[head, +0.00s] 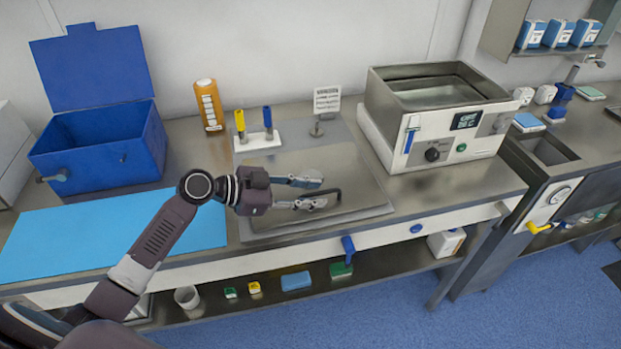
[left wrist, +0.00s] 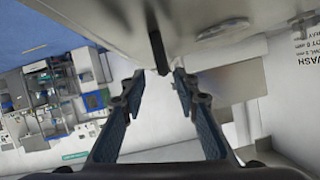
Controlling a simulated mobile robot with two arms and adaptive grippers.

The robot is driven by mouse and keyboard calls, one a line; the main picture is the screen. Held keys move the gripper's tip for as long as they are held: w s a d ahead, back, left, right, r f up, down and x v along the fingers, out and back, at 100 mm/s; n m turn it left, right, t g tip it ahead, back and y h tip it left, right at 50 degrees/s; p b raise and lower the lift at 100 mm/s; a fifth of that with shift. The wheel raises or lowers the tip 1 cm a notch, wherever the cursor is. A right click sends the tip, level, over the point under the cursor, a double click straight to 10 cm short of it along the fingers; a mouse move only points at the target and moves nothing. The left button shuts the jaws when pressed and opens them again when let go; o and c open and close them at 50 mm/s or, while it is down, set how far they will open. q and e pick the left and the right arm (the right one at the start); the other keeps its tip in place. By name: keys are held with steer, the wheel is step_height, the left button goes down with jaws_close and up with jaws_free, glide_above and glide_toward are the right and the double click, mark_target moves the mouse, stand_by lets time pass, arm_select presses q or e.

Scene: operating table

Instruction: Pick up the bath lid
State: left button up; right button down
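The bath lid (head: 345,165) is a flat grey metal plate lying on the steel counter, with a dark bar handle (head: 338,193) on top. My left gripper (head: 318,192) is over the lid at the handle, its two fingers apart. In the left wrist view the handle (left wrist: 157,50) points down toward the gap between the open fingertips (left wrist: 160,76). A gap shows on both sides of the handle there, so it is not gripped. The bath (head: 440,128) stands uncovered to the right of the lid. My right gripper is not in view.
An open blue bin (head: 100,150) and a light blue mat (head: 60,240) are at the left. An orange bottle (head: 209,105), a white holder with yellow and blue handles (head: 258,140) and a small sign (head: 326,100) stand behind the lid. A sink (head: 548,148) is at the right.

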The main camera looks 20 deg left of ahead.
mark_target(323, 193)
arm_select(q)
steer(key=shift+p+x, duration=0.65)
steer(key=shift+x, duration=1.3)
steer(key=shift+a, duration=0.1)
steer(key=shift+c, duration=0.4)
jaws_close()
